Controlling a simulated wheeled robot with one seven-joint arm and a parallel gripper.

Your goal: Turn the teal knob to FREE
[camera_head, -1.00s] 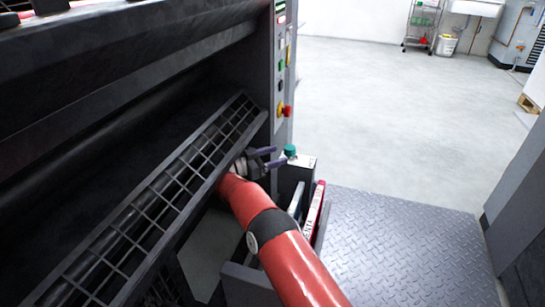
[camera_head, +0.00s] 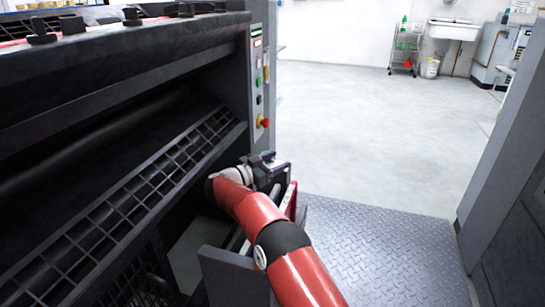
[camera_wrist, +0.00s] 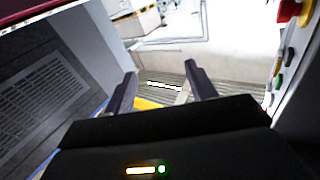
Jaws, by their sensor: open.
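The teal knob does not show in either current view; in the head view, my gripper and wrist cover the area around the dark unit beside the press. My gripper (camera_head: 268,157) is at the end of my red arm, close to the top of that dark unit (camera_head: 283,167). I cannot tell whether it touches the unit. In the wrist view, the two dark fingers of my gripper (camera_wrist: 159,80) stand apart with nothing seen held between them. Beyond them are a ribbed grey surface, a white strip and a yellow patch.
The black press (camera_head: 120,90) with its slanted grid guard (camera_head: 150,190) fills the left. Its button panel (camera_head: 260,85) also shows in the wrist view (camera_wrist: 287,50). A magenta-red part (camera_head: 291,200) is beside my arm. The tread-plate floor (camera_head: 370,250) at right is clear.

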